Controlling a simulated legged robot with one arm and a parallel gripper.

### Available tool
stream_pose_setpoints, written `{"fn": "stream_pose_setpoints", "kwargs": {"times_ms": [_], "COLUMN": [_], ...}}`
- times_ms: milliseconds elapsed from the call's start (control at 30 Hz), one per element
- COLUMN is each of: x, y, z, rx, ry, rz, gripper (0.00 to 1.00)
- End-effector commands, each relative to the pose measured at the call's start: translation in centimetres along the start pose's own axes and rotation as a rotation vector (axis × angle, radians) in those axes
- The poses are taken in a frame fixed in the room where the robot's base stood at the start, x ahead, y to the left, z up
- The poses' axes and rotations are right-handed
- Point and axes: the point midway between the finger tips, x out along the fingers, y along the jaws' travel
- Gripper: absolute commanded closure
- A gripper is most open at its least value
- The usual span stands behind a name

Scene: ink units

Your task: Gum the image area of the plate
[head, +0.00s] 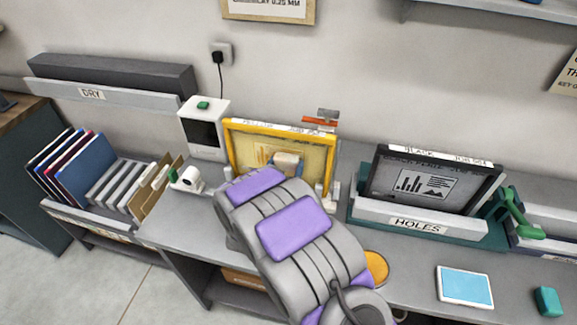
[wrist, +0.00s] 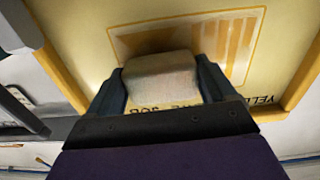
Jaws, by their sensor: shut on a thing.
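The yellow-framed plate (head: 234,150) stands upright on the bench against the wall, with a label strip along its top edge. Its image area, a brownish chart inside a thin outline, shows in the wrist view (wrist: 232,45). My gripper (wrist: 162,72) is shut on a pale tan sponge-like block (wrist: 160,82). The block is in front of the image area and covers its lower middle part. It also shows in the head view (head: 288,160). I cannot tell whether the block touches the plate. My arm hides the plate's lower part in the head view.
A black-framed plate (head: 432,187) stands in a holder marked HOLES (head: 417,226) to the right. A white box with a green button (head: 203,130) and a small white device (head: 188,180) stand to the left. A blue tablet-like pad (head: 465,285) lies at the right front.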

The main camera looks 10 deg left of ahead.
Motion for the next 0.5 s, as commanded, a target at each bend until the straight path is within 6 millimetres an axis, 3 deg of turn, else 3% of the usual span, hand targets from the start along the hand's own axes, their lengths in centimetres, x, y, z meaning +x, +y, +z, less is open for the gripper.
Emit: {"fn": "stream_pose_setpoints", "kwargs": {"times_ms": [500], "x": [0.2], "y": [-3.3], "z": [-0.1], "rx": [0.0], "ry": [-0.001], "rz": [-0.001], "gripper": [0.41]}}
